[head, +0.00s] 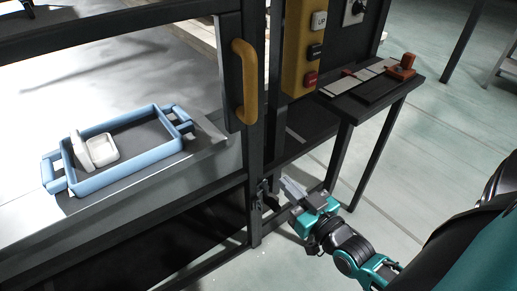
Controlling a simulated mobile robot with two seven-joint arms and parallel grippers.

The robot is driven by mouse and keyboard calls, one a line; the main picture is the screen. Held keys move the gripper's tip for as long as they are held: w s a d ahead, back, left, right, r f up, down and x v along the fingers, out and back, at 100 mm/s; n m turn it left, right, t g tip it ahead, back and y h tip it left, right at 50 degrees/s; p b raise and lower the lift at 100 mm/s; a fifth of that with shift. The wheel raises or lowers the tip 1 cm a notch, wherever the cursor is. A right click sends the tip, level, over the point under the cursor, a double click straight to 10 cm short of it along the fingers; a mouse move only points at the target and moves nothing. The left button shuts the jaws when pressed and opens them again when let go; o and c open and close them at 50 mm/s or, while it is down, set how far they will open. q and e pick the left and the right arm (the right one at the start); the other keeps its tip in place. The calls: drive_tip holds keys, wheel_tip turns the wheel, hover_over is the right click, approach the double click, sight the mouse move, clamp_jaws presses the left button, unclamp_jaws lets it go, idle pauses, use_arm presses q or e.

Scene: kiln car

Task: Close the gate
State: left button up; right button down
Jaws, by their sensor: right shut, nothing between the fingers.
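A dark framed gate (229,75) stands at the centre, with a yellow upright handle (243,81) on its edge strip. I cannot tell for certain whether the gate is open or shut. Below the handle, a small dark latch-like part (263,193) sits low on the dark post. My right gripper (281,194) is shut and empty, low beside that post, well below the handle. Its fingers point toward the latch-like part; I cannot tell whether they touch it. My left gripper is not in view.
A yellow button panel (309,50) stands right of the post. A small dark side table (371,88) bears an orange-handled item (402,66).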

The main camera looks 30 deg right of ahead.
sight(250, 148)
drive_tip(key=w+b, duration=0.2)
drive_tip(key=w, duration=1)
drive_tip(key=shift+w, duration=0.2)
drive_tip(key=shift+w+b, duration=0.3)
drive_tip(key=w+b, duration=0.1)
drive_tip(key=w, duration=0.1)
drive_tip(key=w+y+b, duration=0.1)
drive_tip(key=w, duration=0.1)
drive_tip(key=shift+a+f+n, duration=0.2)
drive_tip(key=shift+n, duration=0.2)
drive_tip(key=shift+w+y, duration=0.3)
drive_tip(key=shift+w, duration=0.05)
drive_tip(key=shift+s+r, duration=0.1)
drive_tip(key=shift+r, duration=0.05)
drive_tip(key=shift+s, duration=0.15)
